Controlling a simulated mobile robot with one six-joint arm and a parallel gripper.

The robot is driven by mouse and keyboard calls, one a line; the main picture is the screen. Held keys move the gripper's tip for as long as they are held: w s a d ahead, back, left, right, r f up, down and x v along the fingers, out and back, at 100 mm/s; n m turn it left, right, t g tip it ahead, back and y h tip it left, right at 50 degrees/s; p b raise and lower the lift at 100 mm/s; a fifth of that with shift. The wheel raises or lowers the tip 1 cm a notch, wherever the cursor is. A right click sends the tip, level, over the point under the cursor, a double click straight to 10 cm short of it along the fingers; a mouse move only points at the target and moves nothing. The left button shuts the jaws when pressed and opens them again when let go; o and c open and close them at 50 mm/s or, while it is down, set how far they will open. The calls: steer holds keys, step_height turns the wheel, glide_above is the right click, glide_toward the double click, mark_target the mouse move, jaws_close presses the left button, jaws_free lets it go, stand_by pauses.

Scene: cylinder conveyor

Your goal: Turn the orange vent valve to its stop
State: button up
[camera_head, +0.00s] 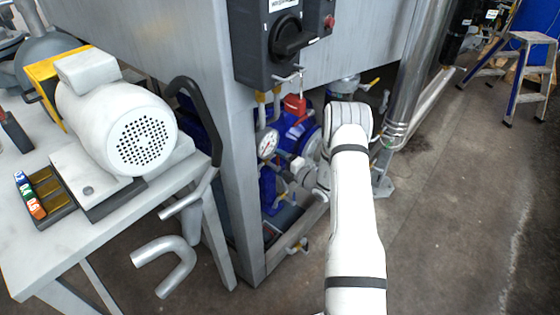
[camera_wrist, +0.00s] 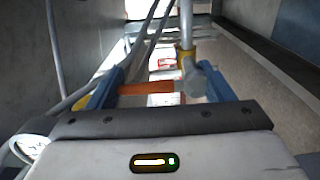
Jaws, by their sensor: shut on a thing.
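The orange vent valve shows in the wrist view as a short orange handle (camera_wrist: 147,87) lying crosswise, with a grey round fitting (camera_wrist: 196,83) at its right end. My gripper (camera_wrist: 163,84) has one blue finger on each side of the handle and fitting, and is shut on the valve. In the head view my white arm reaches down beside the machine, and its wrist hides the gripper and the orange handle. How far the valve is turned cannot be told.
A vertical pipe with a yellow collar (camera_wrist: 186,54) rises just beyond the handle. Near my wrist are a blue pump (camera_head: 299,130), a pressure gauge (camera_head: 267,144) and a thick steel pipe (camera_head: 405,85). A white motor (camera_head: 118,115) stands on the left bench. Open floor lies right.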

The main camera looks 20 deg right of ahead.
steer(key=shift+d+f, duration=0.1)
steer(key=shift+d, duration=0.25)
steer(key=o, duration=1.1)
steer(key=shift+s, duration=0.1)
steer(key=shift+c, duration=0.2)
steer(key=shift+o, duration=1.1)
steer(key=shift+a, duration=0.15)
steer(key=p+v, duration=0.1)
steer(key=v, duration=0.7)
